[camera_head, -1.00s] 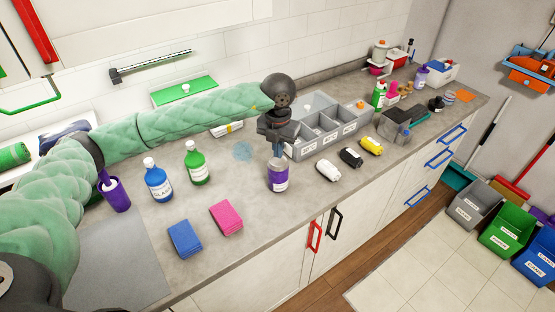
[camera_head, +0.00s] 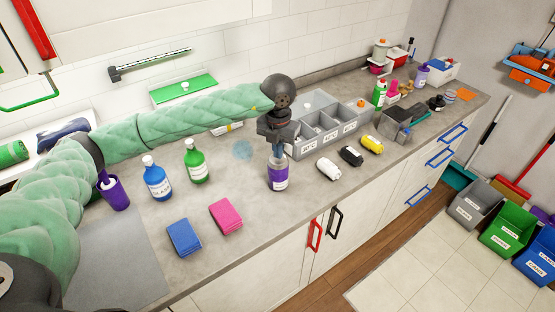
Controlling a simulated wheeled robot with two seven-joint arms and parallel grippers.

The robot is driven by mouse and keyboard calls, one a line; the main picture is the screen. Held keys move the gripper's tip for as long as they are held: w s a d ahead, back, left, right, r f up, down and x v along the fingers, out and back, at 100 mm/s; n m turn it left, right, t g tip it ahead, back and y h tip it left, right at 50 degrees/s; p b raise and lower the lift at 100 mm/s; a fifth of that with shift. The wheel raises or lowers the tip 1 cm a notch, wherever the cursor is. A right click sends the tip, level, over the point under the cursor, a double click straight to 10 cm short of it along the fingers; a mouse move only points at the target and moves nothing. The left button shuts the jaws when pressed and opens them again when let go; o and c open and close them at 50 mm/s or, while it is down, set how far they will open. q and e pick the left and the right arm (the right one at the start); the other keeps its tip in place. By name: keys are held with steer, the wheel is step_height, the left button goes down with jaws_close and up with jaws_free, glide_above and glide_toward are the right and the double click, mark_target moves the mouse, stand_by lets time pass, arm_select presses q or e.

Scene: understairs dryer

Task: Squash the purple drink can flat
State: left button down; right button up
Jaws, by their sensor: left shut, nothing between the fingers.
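The purple drink can (camera_head: 278,178) stands upright on the grey worktop, near its front edge, with a pale label band. My left gripper (camera_head: 277,152) points down right over the can, its fingers shut with nothing between them. The fingertips overlap the can's top in this view and look to be at or touching it. The can's top is partly hidden by them. The can still looks tall, not flattened. My right gripper is not in view.
A grey divided bin (camera_head: 322,138) stands just behind and right of the can. White, black and yellow rolls (camera_head: 350,156) lie to its right. Blue and green bottles (camera_head: 158,182) and blue and pink cloths (camera_head: 184,238) are to the left.

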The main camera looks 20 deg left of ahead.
mark_target(278, 161)
arm_select(q)
steer(key=shift+f+b, duration=1.8)
steer(key=shift+f, duration=0.55)
steer(key=shift+r, duration=0.5)
step_height(278, 161, up, 13)
steer(key=p, duration=0.3)
steer(key=shift+f, duration=0.2)
